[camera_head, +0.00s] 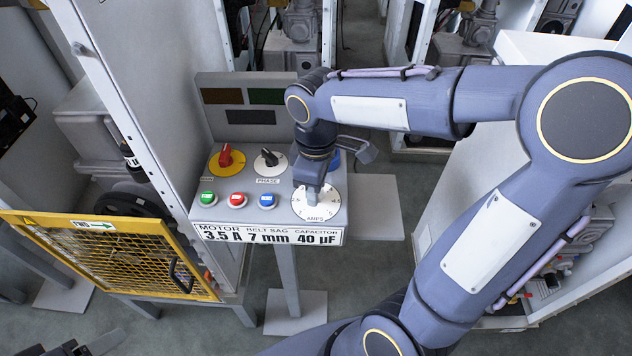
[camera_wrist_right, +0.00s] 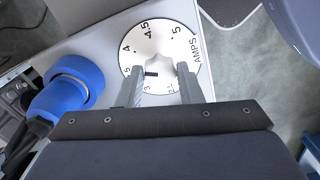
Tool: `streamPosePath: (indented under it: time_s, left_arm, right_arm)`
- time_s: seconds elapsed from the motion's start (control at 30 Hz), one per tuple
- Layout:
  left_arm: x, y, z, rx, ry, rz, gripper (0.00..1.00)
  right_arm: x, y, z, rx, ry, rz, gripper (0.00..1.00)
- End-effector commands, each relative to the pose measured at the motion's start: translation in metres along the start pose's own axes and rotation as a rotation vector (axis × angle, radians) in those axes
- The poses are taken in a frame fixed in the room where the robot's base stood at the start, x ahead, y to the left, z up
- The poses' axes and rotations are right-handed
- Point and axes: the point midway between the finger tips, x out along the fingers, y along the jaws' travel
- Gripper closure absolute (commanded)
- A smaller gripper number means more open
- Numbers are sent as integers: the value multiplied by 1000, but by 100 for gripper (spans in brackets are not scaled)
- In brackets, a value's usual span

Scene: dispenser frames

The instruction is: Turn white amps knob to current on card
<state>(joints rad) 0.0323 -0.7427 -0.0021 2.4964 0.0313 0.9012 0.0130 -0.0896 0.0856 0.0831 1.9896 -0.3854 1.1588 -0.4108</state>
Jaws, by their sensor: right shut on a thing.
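The white amps dial (camera_head: 318,214) sits at the right front of the grey sloped panel. It also shows in the right wrist view (camera_wrist_right: 140,42), with printed numbers including 4, 4.5 and 5. My right gripper (camera_head: 314,192) points down at it, shut on the white knob (camera_wrist_right: 165,70) at its centre. The knob's black mark points left, toward a label partly hidden by a finger, beside the 3 and below the 4. The card (camera_head: 268,235) on the panel's front edge reads MOTOR 3.5 A, BELT SAG 7 mm, CAPACITOR 40 µF. Dark parts at the bottom left look like my left gripper (camera_head: 82,347).
A red knob on yellow (camera_head: 226,157) and a black PHASE knob (camera_head: 269,157) sit behind green (camera_head: 208,198), red (camera_head: 237,200) and blue (camera_head: 267,201) buttons. A blue connector (camera_wrist_right: 72,85) stands close beside the dial. A yellow mesh guard (camera_head: 110,258) is at left.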

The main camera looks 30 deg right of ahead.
Motion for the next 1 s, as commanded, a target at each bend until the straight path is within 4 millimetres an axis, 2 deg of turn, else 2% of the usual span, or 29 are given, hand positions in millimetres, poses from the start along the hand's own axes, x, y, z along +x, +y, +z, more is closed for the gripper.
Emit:
streamPosePath:
  time_s: [0.2,0.5,1.0]
  left_arm:
    - [-5,2,-2,0,0,0,35]
    - [-8,4,-4,0,0,0,35]
    - [-9,4,-5,0,0,0,35]
  right_arm:
    - [-2,0,0,-187,2,1,90]
    - [-2,0,-1,-373,3,2,90]
    - [-1,1,-1,-463,4,4,90]
